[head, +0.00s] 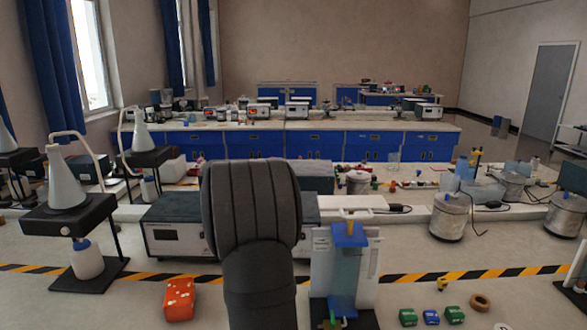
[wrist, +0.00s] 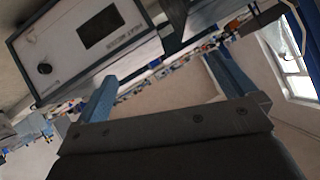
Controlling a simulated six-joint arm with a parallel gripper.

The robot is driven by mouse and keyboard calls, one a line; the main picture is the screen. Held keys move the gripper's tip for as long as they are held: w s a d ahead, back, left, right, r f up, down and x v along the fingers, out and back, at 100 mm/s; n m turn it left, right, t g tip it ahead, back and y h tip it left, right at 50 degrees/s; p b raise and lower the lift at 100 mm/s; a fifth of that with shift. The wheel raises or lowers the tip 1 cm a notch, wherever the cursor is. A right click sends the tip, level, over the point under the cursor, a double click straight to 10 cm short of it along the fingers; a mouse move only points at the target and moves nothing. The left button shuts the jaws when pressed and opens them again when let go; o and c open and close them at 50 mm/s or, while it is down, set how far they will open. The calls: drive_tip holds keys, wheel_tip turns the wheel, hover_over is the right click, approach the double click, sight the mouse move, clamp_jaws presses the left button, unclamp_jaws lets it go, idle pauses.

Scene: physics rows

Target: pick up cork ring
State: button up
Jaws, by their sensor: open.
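The cork ring (head: 480,302) is a small brown ring lying flat on the pale bench at the lower right in the head view. It is not seen in the wrist view. My gripper (wrist: 162,68) shows in the wrist view with its two blue fingers wide apart and nothing between them. In the head view my dark arm fills the lower middle and hides the fingers. The arm is well to the left of the ring.
An instrument box (head: 178,238) is behind my arm. An orange block (head: 179,300) lies at left. A metal container (head: 449,217) stands behind the striped tape.

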drive_tip(key=shift+c, duration=0.4)
drive_tip(key=c, duration=0.4)
